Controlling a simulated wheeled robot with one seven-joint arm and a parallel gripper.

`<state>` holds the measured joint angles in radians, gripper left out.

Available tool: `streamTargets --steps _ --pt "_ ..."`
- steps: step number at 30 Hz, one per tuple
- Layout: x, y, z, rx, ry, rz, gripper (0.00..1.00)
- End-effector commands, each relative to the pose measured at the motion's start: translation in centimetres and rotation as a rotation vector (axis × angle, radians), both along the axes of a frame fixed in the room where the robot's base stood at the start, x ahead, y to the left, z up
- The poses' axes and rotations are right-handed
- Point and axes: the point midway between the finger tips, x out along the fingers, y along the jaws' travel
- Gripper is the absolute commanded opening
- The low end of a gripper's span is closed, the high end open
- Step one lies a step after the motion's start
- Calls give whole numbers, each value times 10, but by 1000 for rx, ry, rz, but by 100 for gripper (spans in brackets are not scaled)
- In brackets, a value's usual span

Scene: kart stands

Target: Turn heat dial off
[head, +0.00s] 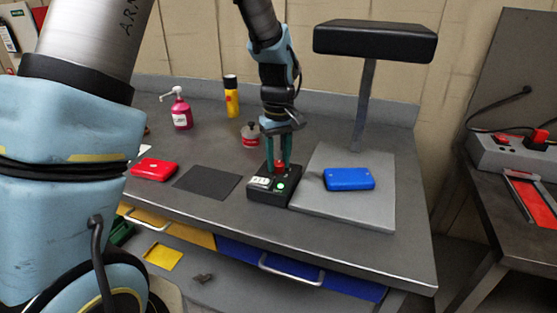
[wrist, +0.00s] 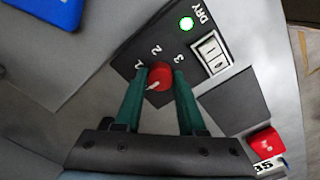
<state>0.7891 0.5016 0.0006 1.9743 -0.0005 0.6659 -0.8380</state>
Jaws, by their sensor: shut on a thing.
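The heat dial is a red knob (wrist: 159,76) on a black control box (head: 257,193). In the wrist view the marks 1, 2 and 3 are printed around it. A white pointer line on the knob faces toward the lower left of that view, and I cannot read which mark it matches. My gripper (wrist: 160,80) points down at the box, its two green fingers on either side of the knob and closed on it. In the head view the fingers partly hide the knob (head: 280,166). A green light (wrist: 187,23) glows beside the word DRY, next to a white rocker switch (wrist: 210,52).
A grey stand (head: 345,210) with a black overhead panel (head: 375,40) is right of the box, a blue case (head: 349,179) on its base. A dark mat (head: 207,182) and red case (head: 155,169) lie left.

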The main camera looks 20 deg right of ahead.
Motion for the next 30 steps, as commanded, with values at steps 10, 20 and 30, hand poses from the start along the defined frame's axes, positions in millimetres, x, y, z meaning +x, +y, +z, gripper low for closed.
streamTargets --steps 10,20,30 --pt "1 0 0 -2 -2 2 42" --pt "0 0 0 -1 0 1 69" --pt "1 -1 17 -4 -3 1 69"
